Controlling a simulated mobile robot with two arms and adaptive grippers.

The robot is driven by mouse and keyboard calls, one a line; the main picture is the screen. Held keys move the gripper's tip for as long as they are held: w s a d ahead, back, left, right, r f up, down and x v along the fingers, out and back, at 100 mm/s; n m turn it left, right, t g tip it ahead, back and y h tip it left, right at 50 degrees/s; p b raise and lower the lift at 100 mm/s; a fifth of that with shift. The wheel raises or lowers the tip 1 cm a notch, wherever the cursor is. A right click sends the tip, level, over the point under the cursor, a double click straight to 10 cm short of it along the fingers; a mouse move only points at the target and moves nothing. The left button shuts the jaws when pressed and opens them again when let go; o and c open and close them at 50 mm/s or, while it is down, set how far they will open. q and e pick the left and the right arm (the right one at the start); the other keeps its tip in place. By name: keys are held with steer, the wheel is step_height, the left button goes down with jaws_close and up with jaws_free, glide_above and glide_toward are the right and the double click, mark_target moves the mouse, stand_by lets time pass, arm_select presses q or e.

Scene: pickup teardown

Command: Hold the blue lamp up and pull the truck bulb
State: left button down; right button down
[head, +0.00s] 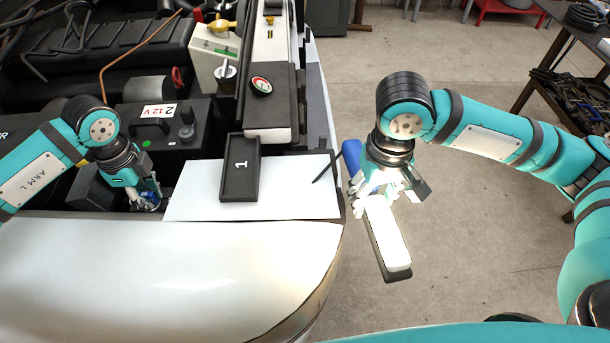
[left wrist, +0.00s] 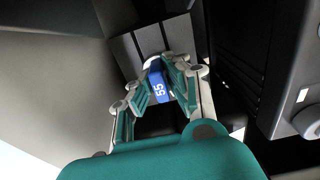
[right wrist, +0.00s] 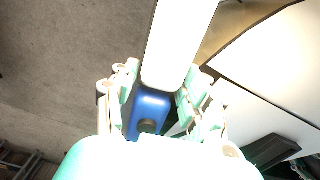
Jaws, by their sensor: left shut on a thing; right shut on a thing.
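The blue lamp has a blue handle (head: 352,158) and a long glowing white bar (head: 386,232). My right gripper (head: 376,190) is shut on it and holds it in the air beyond the truck's right edge. In the right wrist view the blue body (right wrist: 149,108) sits between the fingers. The truck bulb shows a small blue base marked 55 (left wrist: 158,86). My left gripper (head: 149,196) is shut on it, low in the gap behind the white front panel. The bulb's far end is hidden, so I cannot tell whether it is seated.
A black tray marked 1 (head: 240,168) lies on the white sheet (head: 290,195). A thin black stick (head: 326,168) lies near the sheet's right edge. The black battery (head: 170,130) stands close behind my left gripper. The floor (head: 480,260) at the right is open; a workbench stands far right.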

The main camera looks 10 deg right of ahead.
arm_select(q)
steer(key=shift+d, duration=0.1)
arm_select(e)
steer(key=w+a+r, duration=0.1)
steer(key=a, duration=0.2)
steer(key=a+r, duration=0.1)
steer(key=a, duration=0.2)
steer(key=w+a+r, duration=0.1)
steer(key=a, duration=0.2)
steer(key=shift+w+a+r, duration=0.15)
steer(key=shift+w, duration=0.15)
arm_select(q)
steer(key=shift+a, duration=0.25)
arm_select(e)
steer(key=a+r, duration=0.1)
steer(key=a, duration=0.2)
steer(key=a+r, duration=0.1)
steer(key=a, duration=0.2)
steer(key=a+r, duration=0.1)
steer(key=a, duration=0.2)
steer(key=shift+a+r, duration=0.2)
steer(key=shift+r, duration=0.05)
steer(key=shift+s+a+r, duration=0.1)
steer(key=shift+a+r, duration=0.1)
steer(key=shift+a, duration=0.2)
arm_select(q)
steer(key=shift+d, duration=0.1)
steer(key=shift+r, duration=2.75)
